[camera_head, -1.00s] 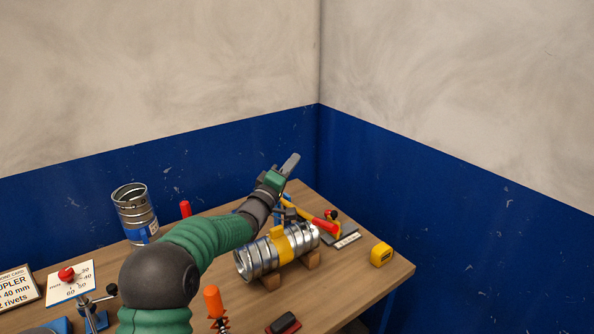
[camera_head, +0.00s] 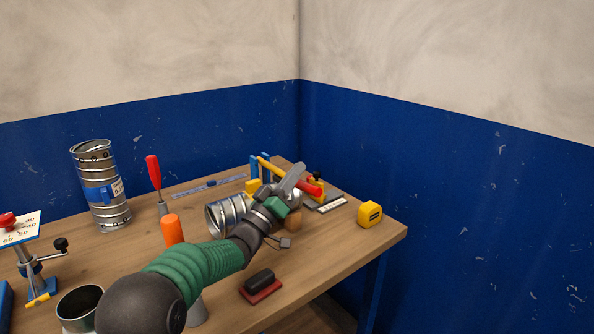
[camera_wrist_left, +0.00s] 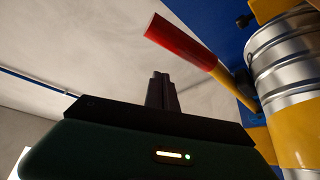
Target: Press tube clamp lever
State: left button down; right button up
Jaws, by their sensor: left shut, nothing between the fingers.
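The metal spiral tube (camera_head: 228,214) lies on wooden blocks on the bench, partly hidden by my left arm. A lever with a red grip (camera_head: 308,188) and yellow arm (camera_head: 268,167) shows behind my gripper. In the left wrist view the red lever grip (camera_wrist_left: 179,40) slants up left from the tube (camera_wrist_left: 286,62), which has a yellow clamp band (camera_wrist_left: 299,130). My left gripper (camera_head: 292,178) is shut and empty, over the tube's right part in the head view. In the wrist view its fingers (camera_wrist_left: 161,92) are left of and below the lever, apart from it.
An upright metal tube (camera_head: 101,190), a red-handled tool (camera_head: 154,174) and an orange handle (camera_head: 172,229) stand to the left. A yellow tape measure (camera_head: 369,214) is near the right edge. A black and red block (camera_head: 260,286) lies in front. Blue walls close off the back.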

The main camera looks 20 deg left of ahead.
pick_arm(q)
jog(key=shift+s+d+f+b, duration=0.15)
jog(key=shift+d+f+b, duration=0.2)
jog(key=shift+d+f, duration=0.35)
jog(key=shift+a+f, duration=0.1)
jog(key=shift+a, duration=0.25)
jog(key=s+d+r+p, duration=0.1)
jog(key=s+d+r, duration=0.1)
jog(key=s, duration=0.5)
jog(key=s+d+r, duration=0.3)
jog(key=s+d, duration=0.1)
jog(key=s, duration=0.4)
jog(key=shift+p, duration=0.4)
jog(key=shift+a+f, duration=0.1)
